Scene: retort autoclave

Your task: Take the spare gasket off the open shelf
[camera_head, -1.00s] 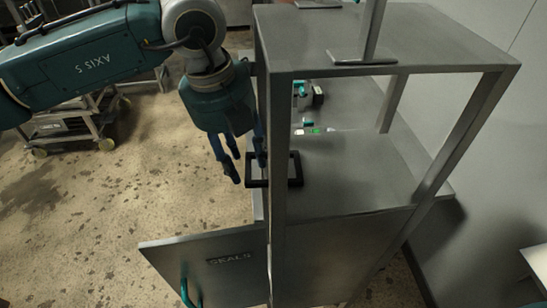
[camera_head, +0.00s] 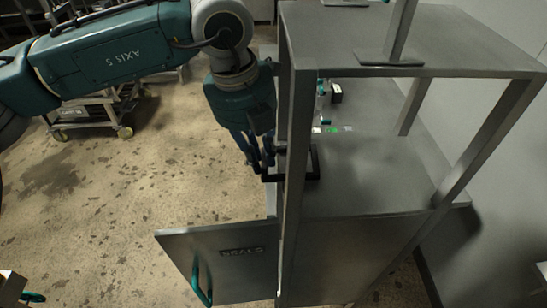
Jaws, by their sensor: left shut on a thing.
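The spare gasket is a black rectangular ring (camera_head: 314,163) lying at the left edge of the open shelf (camera_head: 375,175), under the top plate. Its left side sticks out past the shelf's front left post, which hides part of it. My left gripper (camera_head: 261,166) reaches down from above on the left of the post. Its dark fingers are shut on the gasket's left side. The gasket still appears level with the shelf; whether it touches the surface I cannot tell. My right gripper is not in view.
The metal post (camera_head: 293,150) stands close beside my left fingers. Below, a door labelled SEALS (camera_head: 220,262) with a teal handle hangs open to the left. Small items (camera_head: 335,92) sit farther back on the shelf. A wheeled cart (camera_head: 90,115) stands behind on the floor.

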